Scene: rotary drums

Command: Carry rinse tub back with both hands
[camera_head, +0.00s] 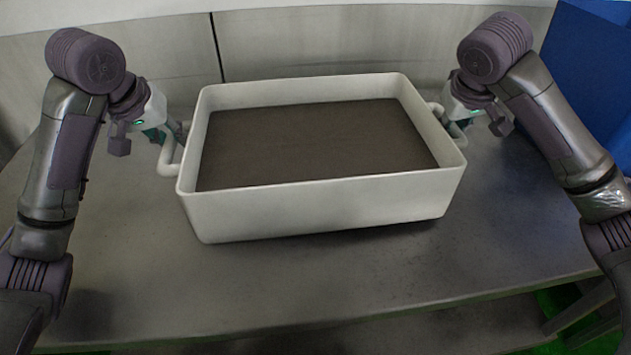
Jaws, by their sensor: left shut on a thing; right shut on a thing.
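The rinse tub (325,205) is a white rectangular tub with a dark grey-brown inside, in the middle of the head view. It has a looped handle on each short side. My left gripper (170,140) is shut on the left handle (166,165). My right gripper (458,118) is shut on the right handle (458,137). The fingertips are partly hidden by the gripper bodies and handles. The tub looks roughly level over the table, with a dark shadow under its front right edge. I cannot tell whether its bottom touches the table.
The grey metal table (290,290) has bare room in front of the tub and to both sides. A grey panelled wall (320,45) stands behind it. A blue panel (592,75) is at the back right. Green shows below the table's front right edge.

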